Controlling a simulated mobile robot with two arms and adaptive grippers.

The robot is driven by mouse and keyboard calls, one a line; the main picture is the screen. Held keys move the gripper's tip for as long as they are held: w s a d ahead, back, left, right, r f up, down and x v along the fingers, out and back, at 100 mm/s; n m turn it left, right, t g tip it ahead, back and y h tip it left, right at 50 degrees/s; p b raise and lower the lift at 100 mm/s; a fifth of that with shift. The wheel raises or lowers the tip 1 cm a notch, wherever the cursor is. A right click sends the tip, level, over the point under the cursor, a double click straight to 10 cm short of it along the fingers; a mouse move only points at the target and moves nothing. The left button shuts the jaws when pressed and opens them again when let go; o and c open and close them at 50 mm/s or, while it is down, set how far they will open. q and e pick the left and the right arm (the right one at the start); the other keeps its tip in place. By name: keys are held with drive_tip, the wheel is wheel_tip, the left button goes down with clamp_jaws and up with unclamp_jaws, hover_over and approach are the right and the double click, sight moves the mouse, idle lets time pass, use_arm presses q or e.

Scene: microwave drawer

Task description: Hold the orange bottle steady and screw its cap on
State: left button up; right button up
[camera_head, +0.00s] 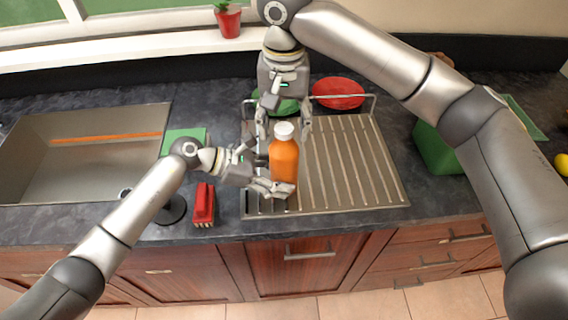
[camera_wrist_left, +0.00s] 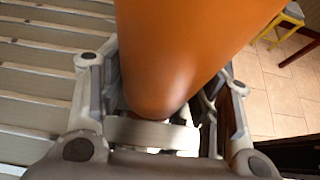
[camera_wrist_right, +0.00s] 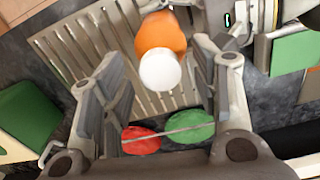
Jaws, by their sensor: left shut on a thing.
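The orange bottle (camera_head: 284,160) stands upright over the left part of the metal drainer. It fills much of the left wrist view (camera_wrist_left: 185,45). A white cap (camera_head: 284,131) sits on its top and shows from above in the right wrist view (camera_wrist_right: 160,70). My left gripper (camera_head: 282,188) is shut on the lower part of the bottle from the left. My right gripper (camera_head: 284,128) points down from above, open, with its fingers apart on either side of the cap. In the right wrist view the cap lies between the fingers, with visible space on both sides.
The ribbed drainer (camera_head: 350,165) has a raised rail at the back. A red bowl (camera_head: 338,93) and a green bowl (camera_head: 288,105) are behind the bottle. A red brush (camera_head: 204,204) lies left of the drainer. The sink (camera_head: 70,150) is farther left, and a green box (camera_head: 440,148) stands right.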

drive_tip(key=c, duration=1.1)
drive_tip(key=m, duration=0.3)
drive_tip(key=shift+m, duration=0.4)
drive_tip(key=m, duration=0.9)
drive_tip(key=shift+m, duration=0.3)
drive_tip(key=m, duration=0.4)
drive_tip(key=shift+m, duration=0.4)
drive_tip(key=o, duration=1.1)
drive_tip(key=shift+c, duration=0.2)
